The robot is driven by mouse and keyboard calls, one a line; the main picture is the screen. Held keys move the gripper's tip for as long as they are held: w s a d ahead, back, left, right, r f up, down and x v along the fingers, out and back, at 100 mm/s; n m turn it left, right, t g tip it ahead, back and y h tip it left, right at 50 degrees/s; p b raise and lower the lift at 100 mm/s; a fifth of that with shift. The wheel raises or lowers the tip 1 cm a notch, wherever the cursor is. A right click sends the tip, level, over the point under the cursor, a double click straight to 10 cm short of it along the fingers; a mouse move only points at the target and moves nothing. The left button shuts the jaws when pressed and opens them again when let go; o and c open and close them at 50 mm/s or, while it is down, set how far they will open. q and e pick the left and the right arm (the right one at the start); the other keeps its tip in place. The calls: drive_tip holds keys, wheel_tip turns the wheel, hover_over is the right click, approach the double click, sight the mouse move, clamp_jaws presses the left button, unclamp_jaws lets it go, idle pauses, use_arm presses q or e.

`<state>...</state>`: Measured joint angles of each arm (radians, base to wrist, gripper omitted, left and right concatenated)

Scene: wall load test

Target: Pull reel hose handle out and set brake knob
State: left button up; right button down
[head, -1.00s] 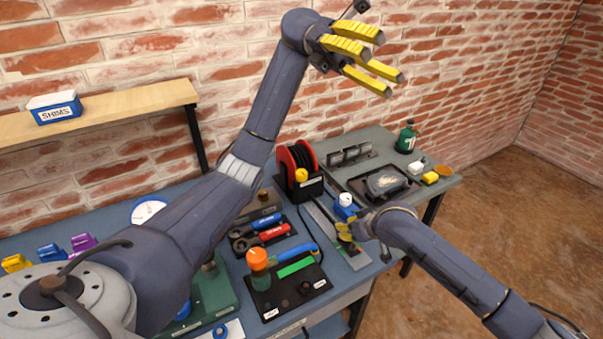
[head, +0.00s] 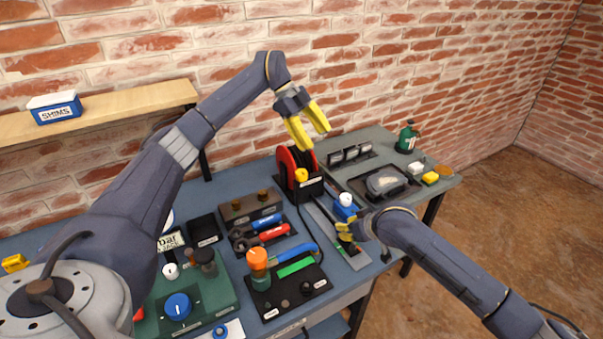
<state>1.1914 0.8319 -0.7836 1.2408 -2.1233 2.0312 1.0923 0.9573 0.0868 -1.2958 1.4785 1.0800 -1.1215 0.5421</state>
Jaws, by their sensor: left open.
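The reel (head: 284,162), red-flanged and dark, stands in a black base at the back of the bench. A yellow knob (head: 301,175) sits on its front; it may be the brake knob. My left gripper (head: 314,138) is open and empty, fingers pointing down just above and slightly right of the reel. A blue piece with a white rounded top (head: 345,200), perhaps the hose handle, stands on the long grey strip right of the reel. My right gripper's yellow fingers (head: 346,233) are right at this piece; their grip on it is unclear.
A black panel with an orange-topped knob (head: 257,259) and a tray of red and blue tools (head: 262,230) lie in front of the reel. A dark tray (head: 384,183) and green bottle (head: 407,137) stand at right. The brick wall is behind.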

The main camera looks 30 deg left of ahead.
sight(301, 172)
use_arm(q)
drive_tip(key=a+f+n+y, duration=0.2)
drive_tip(key=a+f+n, duration=0.3)
drive_tip(key=a, duration=0.4)
drive_tip(key=shift+y, duration=0.3)
drive_tip(key=x, duration=1.1)
drive_tip(key=shift+s+d+f, duration=0.1)
drive_tip(key=shift+s+f, duration=0.15)
drive_tip(key=shift+c, duration=0.3)
drive_tip(key=c, duration=1.2)
